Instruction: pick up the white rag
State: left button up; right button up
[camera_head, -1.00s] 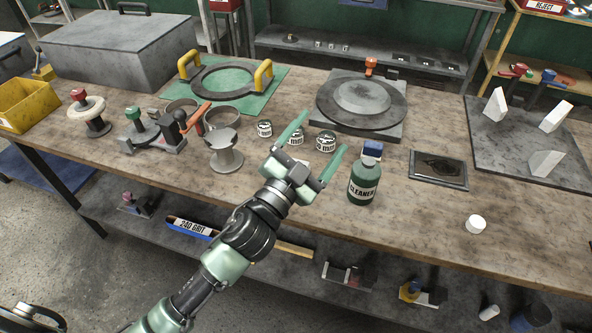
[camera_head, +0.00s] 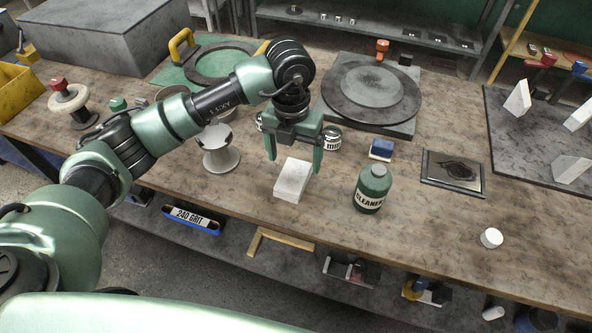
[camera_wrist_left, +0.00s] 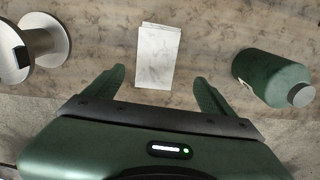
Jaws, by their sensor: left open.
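The white rag (camera_head: 293,180) is a folded, block-like white piece lying on the wooden bench near its front edge. It also shows in the left wrist view (camera_wrist_left: 156,56), lying ahead of and between the fingers. My left gripper (camera_head: 294,160) points down, its two green fingers apart, just above and behind the rag in the head view. In the left wrist view the open left gripper (camera_wrist_left: 158,85) has nothing between its fingertips except the rag's near end, which seems lower down. I cannot tell whether the fingers touch it. My right gripper is not in view.
A green cleaner bottle (camera_head: 373,188) stands right of the rag, and a grey spool-shaped stand (camera_head: 221,158) stands to the left. A labelled tin (camera_head: 332,139) and a blue block (camera_head: 381,149) are behind.

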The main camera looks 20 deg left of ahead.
aim_at(294, 175)
pick_arm(q)
jog(key=shift+a+f, duration=0.1)
jog(key=shift+a, duration=0.3)
jog(key=shift+f, duration=0.4)
jog(key=f+p, duration=0.2)
jog(key=f, duration=0.1)
jog(key=f+p, duration=0.1)
jog(key=f, duration=0.1)
jog(key=shift+w+d+f, duration=0.2)
jog(key=shift+w, duration=0.2)
jog(key=shift+f, duration=0.55)
jog(key=c, duration=1.5)
